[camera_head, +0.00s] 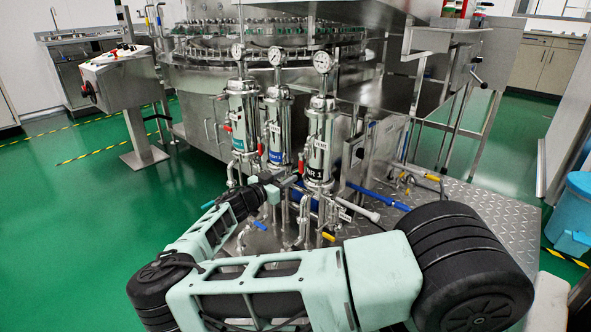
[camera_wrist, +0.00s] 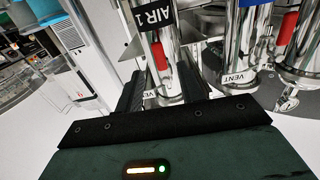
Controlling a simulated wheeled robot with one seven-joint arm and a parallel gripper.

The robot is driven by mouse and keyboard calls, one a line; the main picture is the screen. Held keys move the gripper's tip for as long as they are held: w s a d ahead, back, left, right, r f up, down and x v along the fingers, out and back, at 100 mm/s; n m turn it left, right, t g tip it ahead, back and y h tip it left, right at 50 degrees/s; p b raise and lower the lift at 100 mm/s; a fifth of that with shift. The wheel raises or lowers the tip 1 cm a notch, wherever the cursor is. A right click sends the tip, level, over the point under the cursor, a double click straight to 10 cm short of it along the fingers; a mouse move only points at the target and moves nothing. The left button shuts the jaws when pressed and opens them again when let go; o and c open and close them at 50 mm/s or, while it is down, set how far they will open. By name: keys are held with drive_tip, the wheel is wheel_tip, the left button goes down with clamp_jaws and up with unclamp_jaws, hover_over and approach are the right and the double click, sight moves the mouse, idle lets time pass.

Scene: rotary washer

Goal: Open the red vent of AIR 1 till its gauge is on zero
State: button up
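The AIR 1 housing (camera_head: 317,150) is the right one of three upright steel cylinders in the head view. Its round gauge (camera_head: 322,62) sits on top; the needle is too small to read. Its red vent handle (camera_head: 301,161) shows on its left side. In the wrist view, the AIR 1 label (camera_wrist: 152,14) is at the top, with a red handle (camera_wrist: 159,55) hanging below and a VENT tag (camera_wrist: 150,94) under it. My gripper (camera_wrist: 163,78) has its dark fingers apart, left and right of this handle; contact cannot be told. In the head view, my gripper (camera_head: 288,183) is low beside the housing.
Two similar housings, one with a blue label (camera_head: 277,157) and one with a green label (camera_head: 240,143), stand to the left. A second red handle (camera_wrist: 287,28) shows at right in the wrist view. Pipes with blue and yellow handles (camera_head: 327,237) are low in front.

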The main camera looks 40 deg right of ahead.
drive_tip(key=a+p, duration=0.1)
drive_tip(key=a, duration=0.8)
drive_tip(key=shift+s+a, duration=0.15)
drive_tip(key=shift+s, duration=0.2)
